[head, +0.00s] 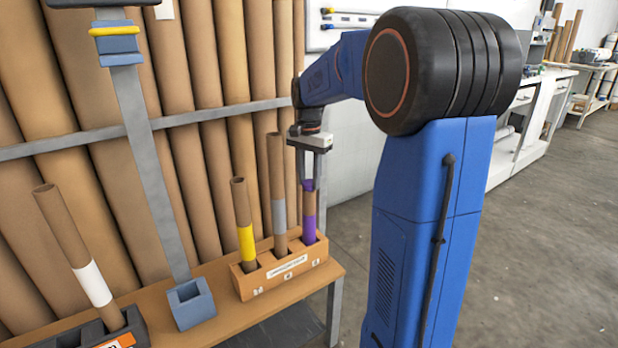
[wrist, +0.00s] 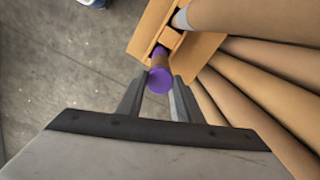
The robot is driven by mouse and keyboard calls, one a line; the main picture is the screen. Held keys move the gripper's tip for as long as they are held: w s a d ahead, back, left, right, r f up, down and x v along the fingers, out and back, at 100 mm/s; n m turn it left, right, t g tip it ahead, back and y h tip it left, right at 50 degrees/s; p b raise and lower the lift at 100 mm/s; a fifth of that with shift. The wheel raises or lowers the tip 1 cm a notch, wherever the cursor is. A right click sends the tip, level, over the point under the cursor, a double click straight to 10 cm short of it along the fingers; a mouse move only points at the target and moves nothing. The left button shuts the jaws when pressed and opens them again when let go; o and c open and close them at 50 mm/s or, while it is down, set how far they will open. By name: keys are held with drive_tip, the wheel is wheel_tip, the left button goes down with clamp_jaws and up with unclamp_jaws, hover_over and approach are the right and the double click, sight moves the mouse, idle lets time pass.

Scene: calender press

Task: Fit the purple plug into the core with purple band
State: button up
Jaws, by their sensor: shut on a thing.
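My gripper (head: 307,180) points down at the right end of the wooden rack and is shut on the purple plug (head: 308,186). In the wrist view the plug's round purple end (wrist: 160,80) shows between the two fingertips (wrist: 162,77). The core with purple band (head: 309,228) stands upright in the rack's right slot, directly below the plug. The plug is in line with the core's top and looks to be at its mouth. The plug hides the mouth, so I cannot tell how far in it sits.
The rack (head: 255,290) also holds a yellow-banded core (head: 245,240) and a taller grey-banded core (head: 278,205) close to my gripper. A white-banded core (head: 92,283) leans in a dark holder at left. Large brown tubes (head: 205,60) line the wall behind.

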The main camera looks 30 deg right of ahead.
drive_tip(key=shift+f, duration=0.2)
drive_tip(key=o, duration=1.1)
drive_tip(key=shift+r, duration=0.1)
wheel_tip(320, 180, up, 17)
drive_tip(key=shift+r, duration=0.1)
drive_tip(key=s+a+f+n+t, duration=0.1)
drive_tip(key=s+a+f+n, duration=0.3)
drive_tip(key=s, duration=0.4)
drive_tip(key=s+a+f+n+t, duration=0.1)
drive_tip(key=s+a+f+n, duration=0.2)
drive_tip(key=s+a, duration=0.45)
drive_tip(key=s+a+f+n+t, duration=0.1)
drive_tip(key=s+f+n, duration=0.1)
drive_tip(key=s+f, duration=0.2)
drive_tip(key=s+a+f+n+t, duration=0.1)
drive_tip(key=s+f+n, duration=0.1)
drive_tip(key=s+f, duration=0.3)
drive_tip(key=s+a+f+n, duration=0.2)
drive_tip(key=s+f, duration=0.3)
drive_tip(key=shift+s+a+t, duration=0.1)
drive_tip(key=shift+s+t, duration=0.25)
drive_tip(key=shift+t, duration=0.05)
